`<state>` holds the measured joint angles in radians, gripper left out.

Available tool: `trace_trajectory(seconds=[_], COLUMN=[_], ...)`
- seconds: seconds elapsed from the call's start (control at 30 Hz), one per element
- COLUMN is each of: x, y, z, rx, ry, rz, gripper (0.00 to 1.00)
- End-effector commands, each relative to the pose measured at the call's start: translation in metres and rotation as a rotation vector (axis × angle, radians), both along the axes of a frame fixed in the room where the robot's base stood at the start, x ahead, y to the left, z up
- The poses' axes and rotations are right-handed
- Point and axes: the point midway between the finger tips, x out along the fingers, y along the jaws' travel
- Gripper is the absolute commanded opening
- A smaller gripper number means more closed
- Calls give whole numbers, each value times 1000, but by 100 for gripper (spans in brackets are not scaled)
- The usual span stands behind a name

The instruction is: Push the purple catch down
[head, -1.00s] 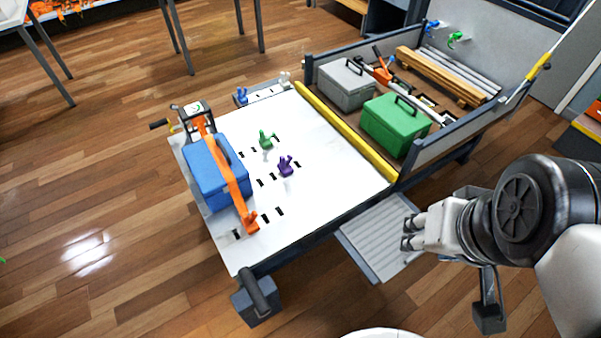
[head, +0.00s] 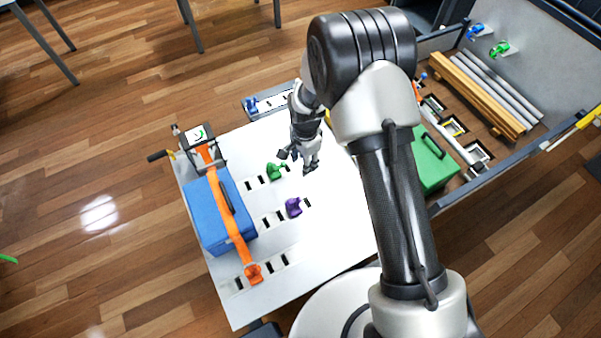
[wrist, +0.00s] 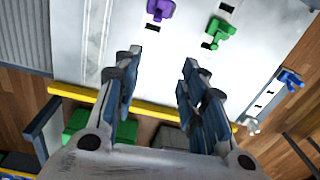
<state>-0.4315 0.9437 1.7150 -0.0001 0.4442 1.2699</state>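The purple catch (head: 293,207) stands on the white slotted board (head: 310,245), right of the blue box. It also shows at the top of the wrist view (wrist: 160,9), beyond my fingertips. My gripper (head: 298,162) hangs over the board, up and slightly right of the purple catch and close to the green catch (head: 276,171). In the wrist view my gripper (wrist: 163,55) has its two fingers spread apart with nothing between them. The purple catch is apart from the fingers.
A blue box (head: 207,223) lies under an orange strap (head: 233,225) at the board's left. A green box (head: 436,165) stands in the bed at right, partly behind my arm. A blue catch (head: 251,104) sits on a side strip. The board's lower part is clear.

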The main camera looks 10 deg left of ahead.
Motion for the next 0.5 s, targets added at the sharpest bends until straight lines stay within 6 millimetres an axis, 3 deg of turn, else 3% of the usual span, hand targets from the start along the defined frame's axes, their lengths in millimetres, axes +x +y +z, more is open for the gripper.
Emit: trace_trajectory(seconds=[0.1, 0.5], x=[-11, -18], y=[10, 15], z=[-35, -93], rx=[-10, -16], ry=[26, 37], rz=[-49, -87], gripper=[38, 38])
